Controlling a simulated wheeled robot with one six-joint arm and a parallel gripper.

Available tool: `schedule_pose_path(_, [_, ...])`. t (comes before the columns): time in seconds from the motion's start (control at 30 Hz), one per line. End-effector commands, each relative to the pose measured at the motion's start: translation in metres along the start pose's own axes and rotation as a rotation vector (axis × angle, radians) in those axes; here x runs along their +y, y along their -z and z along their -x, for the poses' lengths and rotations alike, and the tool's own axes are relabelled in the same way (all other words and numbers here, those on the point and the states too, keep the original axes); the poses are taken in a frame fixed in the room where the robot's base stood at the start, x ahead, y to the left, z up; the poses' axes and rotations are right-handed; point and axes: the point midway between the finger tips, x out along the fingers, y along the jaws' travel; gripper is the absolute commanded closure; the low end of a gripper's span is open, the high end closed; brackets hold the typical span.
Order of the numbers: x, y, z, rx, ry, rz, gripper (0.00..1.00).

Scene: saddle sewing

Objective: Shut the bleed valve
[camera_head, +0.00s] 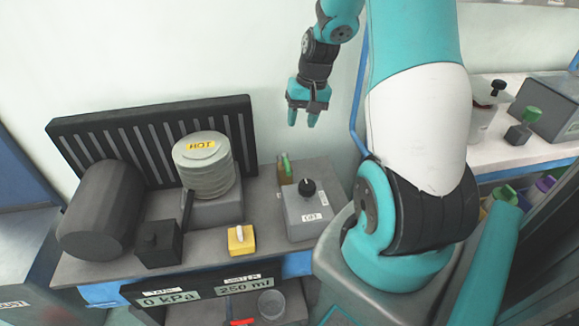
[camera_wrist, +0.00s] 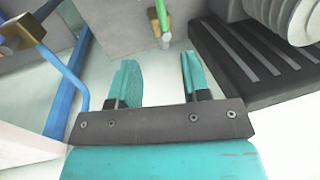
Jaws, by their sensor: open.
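My gripper (camera_head: 302,118) is open and empty, pointing down in the air above the back of the bench. In the wrist view, its two teal fingers (camera_wrist: 157,75) are spread apart. A small brass-coloured fitting with a green handle (camera_head: 286,164) stands at the bench's back, behind a grey box; it looks like the bleed valve, but I read no label naming it. Its green handle (camera_wrist: 163,22) also shows beyond the fingers in the wrist view, apart from them. A yellow block with a white lever (camera_head: 241,238) sits at the bench's front edge.
A ribbed pot marked HOT (camera_head: 205,165) stands left of the fitting, before a black slatted panel (camera_head: 130,128). A grey box with a black knob (camera_head: 308,212) stands in front of it. A blue pipe (camera_head: 356,110) rises on the right. Displays (camera_head: 168,298) read 0 kPa and 250 ml.

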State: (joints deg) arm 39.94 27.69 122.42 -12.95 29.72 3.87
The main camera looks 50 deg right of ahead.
Motion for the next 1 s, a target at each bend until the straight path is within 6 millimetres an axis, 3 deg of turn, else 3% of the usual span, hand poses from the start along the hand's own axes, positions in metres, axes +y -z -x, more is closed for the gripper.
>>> schedule_pose_path(0.4, [-0.001,-0.002,-0.096,-0.007,-0.001,0.004,0.57])
schedule_pose_path(0.6, [-0.001,-0.002,-0.133,-0.004,0.0,0.004,0.57])
schedule_pose_path(0.8, [-0.001,-0.002,-0.152,-0.003,0.0,0.004,0.57])
schedule_pose_path(1.0, [-0.001,-0.001,-0.155,-0.001,0.0,0.004,0.57])
